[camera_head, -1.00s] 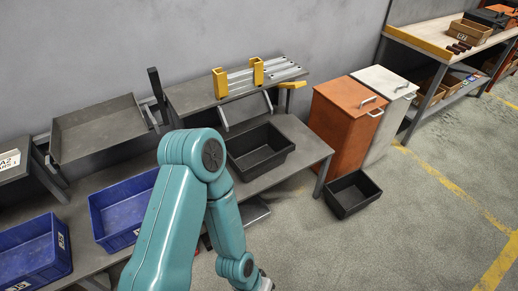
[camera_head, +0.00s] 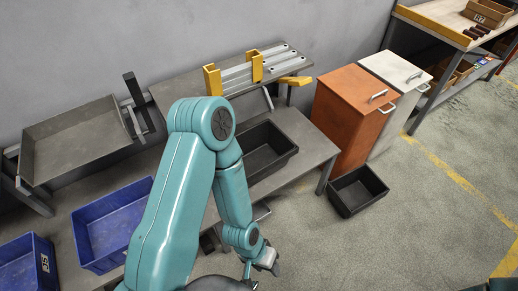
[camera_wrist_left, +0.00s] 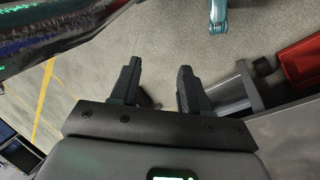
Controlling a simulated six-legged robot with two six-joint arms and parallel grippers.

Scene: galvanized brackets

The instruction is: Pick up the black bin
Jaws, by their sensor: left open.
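Two black bins show in the head view. One black bin (camera_head: 357,192) sits upright and empty on the floor in front of the orange cabinet. Another black bin (camera_head: 268,152) stands on the bench, partly hidden by my left arm. My left gripper (camera_head: 268,263) hangs low in the head view, below and left of the floor bin and apart from it. In the left wrist view its two dark fingers (camera_wrist_left: 157,70) are open, with only floor between them. Neither bin is clear in the wrist view. My right gripper is not seen.
Blue bins (camera_head: 108,226) stand on the bench at left, below a grey tray (camera_head: 75,142). An orange cabinet (camera_head: 345,118) and a white cabinet (camera_head: 395,90) stand behind the floor bin. The floor (camera_head: 420,215) to its right is free.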

